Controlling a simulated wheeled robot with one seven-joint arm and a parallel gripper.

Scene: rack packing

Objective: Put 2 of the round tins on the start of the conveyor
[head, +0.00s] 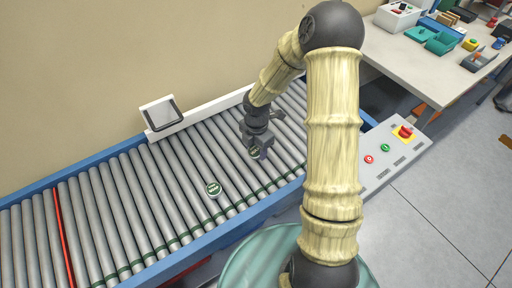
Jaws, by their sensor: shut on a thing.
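One round tin (213,189) with a dark green and white top lies flat on the rollers of the conveyor (180,160). My gripper (257,153) is low over the rollers, right of that tin. It is shut on a second round tin (254,151), of which only a small part shows between the fingers. I cannot tell whether this held tin touches the rollers. The rest of the held tin is hidden by my gripper.
A red line (64,240) crosses the conveyor at the left. A tilted panel (161,113) stands on the back rail. A control box (392,155) with buttons sits at the right. A table (405,60) with bins (440,43) is at the back right. Rollers left of the lying tin are clear.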

